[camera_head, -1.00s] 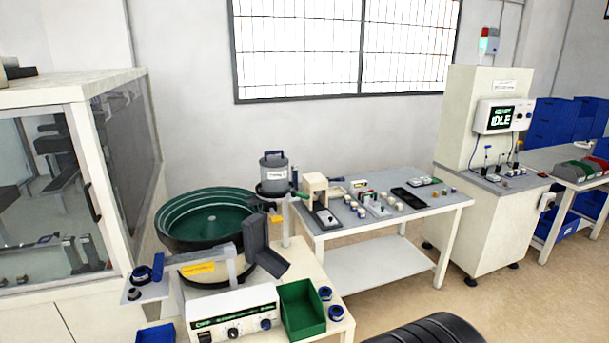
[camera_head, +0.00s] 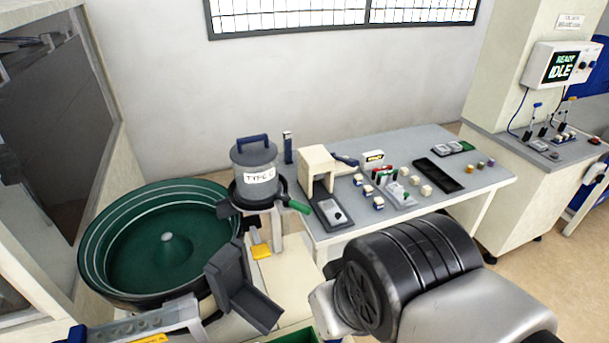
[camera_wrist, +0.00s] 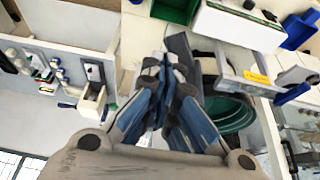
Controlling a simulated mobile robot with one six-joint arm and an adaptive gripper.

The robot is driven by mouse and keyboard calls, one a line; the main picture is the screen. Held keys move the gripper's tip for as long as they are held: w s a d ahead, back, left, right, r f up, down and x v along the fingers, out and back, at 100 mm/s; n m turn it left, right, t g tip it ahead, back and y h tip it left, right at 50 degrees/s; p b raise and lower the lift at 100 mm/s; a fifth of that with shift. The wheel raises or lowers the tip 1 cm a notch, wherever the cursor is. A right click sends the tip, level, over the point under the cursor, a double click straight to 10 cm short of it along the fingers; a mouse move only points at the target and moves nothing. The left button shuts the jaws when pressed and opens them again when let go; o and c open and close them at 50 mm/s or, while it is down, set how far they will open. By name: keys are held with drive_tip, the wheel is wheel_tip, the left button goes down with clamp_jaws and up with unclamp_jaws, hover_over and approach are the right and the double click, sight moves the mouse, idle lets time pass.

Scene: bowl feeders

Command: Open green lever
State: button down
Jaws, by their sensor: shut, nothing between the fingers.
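The green lever (camera_head: 297,206) sticks out to the right from the base of the grey canister (camera_head: 255,172), which has a blue handle and a "TYPE C" label. The canister stands above the right edge of the green bowl feeder (camera_head: 150,245). My gripper (camera_wrist: 167,62) shows only in the wrist view, shut and empty, with its fingers together. Its body hides the canister and I cannot make out the lever there. Part of the green bowl shows right of the fingers in the wrist view (camera_wrist: 232,113).
A grey chute (camera_head: 242,288) sits below the canister. The worktable (camera_head: 400,150) at right carries a cream press (camera_head: 318,168), small blocks and a black tray (camera_head: 438,174). A control cabinet (camera_head: 562,66) reads "READY IDLE". My arm fills the front right, before the table.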

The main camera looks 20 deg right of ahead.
drive_tip(key=w+d+r+m+p, duration=0.2)
drive_tip(key=w+r+m+p, duration=0.15)
drive_tip(key=w+r, duration=0.35)
drive_tip(key=m+g+h+p, duration=0.2)
drive_tip(key=m+h+p, duration=0.1)
drive_tip(key=m+p, duration=0.65)
hover_over(293, 204)
drive_tip(key=w+d+p, duration=0.1)
drive_tip(key=d+p, duration=0.1)
drive_tip(key=d, duration=0.3)
wheel_tip(293, 204, down, 6)
drive_tip(key=n, duration=0.2)
drive_tip(key=shift+s, duration=0.1)
wheel_tip(293, 204, down, 10)
drive_tip(key=b, duration=0.2)
drive_tip(key=shift+s+a+r, duration=0.15)
drive_tip(key=shift+a+r, duration=0.1)
